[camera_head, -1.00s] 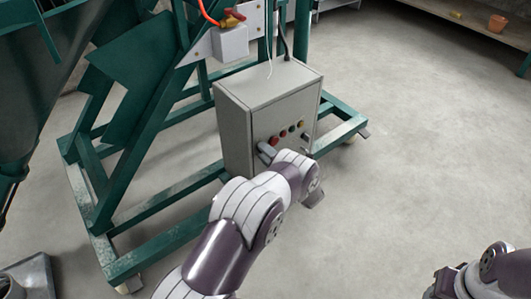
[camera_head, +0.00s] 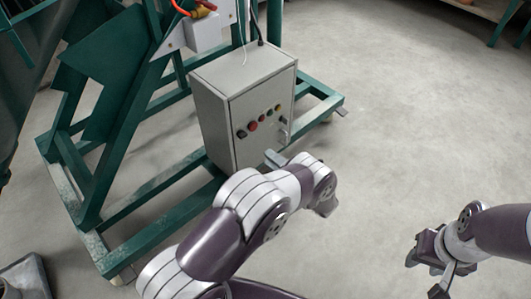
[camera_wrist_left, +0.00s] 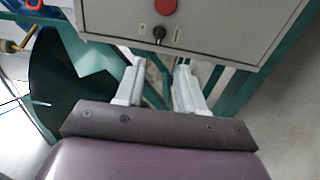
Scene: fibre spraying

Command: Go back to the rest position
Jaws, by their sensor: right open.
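My left gripper (camera_head: 299,183) is in front of the grey control box (camera_head: 215,108), below its row of buttons. In the left wrist view its two pale fingers (camera_wrist_left: 157,88) stand apart with nothing between them. The box's lower edge, a red button (camera_wrist_left: 165,6) and a black knob (camera_wrist_left: 160,33) show beyond the fingertips. The fingers look clear of the box face. My right gripper (camera_head: 424,275) is at the lower right over bare floor, its fingers apart and empty.
The box stands against a green steel frame (camera_head: 165,187) with base beams along the floor. A shelf leg (camera_head: 498,32) is at the top right. The floor (camera_head: 400,110) on the right is clear.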

